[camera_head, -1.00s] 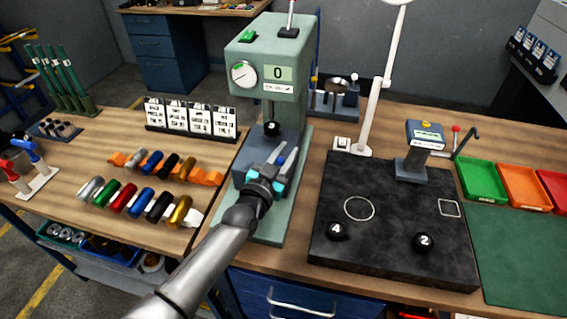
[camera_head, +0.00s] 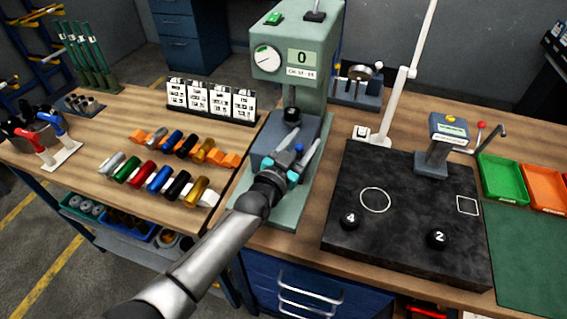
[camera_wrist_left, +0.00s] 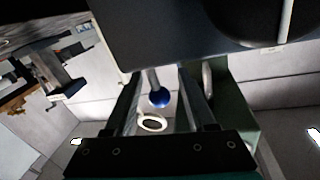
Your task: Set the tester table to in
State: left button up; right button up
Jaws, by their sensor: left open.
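The green tester (camera_head: 318,90) stands on the bench with a gauge dial and a display reading 0. Its blue-grey table (camera_head: 268,140) sits low in front of the column, under the dark round plunger tip (camera_head: 292,115). A lever with a blue ball knob (camera_head: 298,148) is at the table's front right. My left gripper (camera_head: 297,152) is open at this lever, and the knob appears between its fingers. In the left wrist view the blue knob (camera_wrist_left: 160,98) on its pale rod also shows between the two fingers; contact cannot be told. My right gripper is not in view.
A dark stone plate (camera_head: 400,215) with black balls 4 and 2 lies right of the tester. Coloured cylinders (camera_head: 158,180) lie in rows to the left, before a row of white cards (camera_head: 210,100). A lamp post (camera_head: 395,95) stands behind the plate.

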pick_arm(q)
jog(key=p+v, duration=0.1)
jog(key=v, duration=1.3)
jog(key=shift+r, duration=0.15)
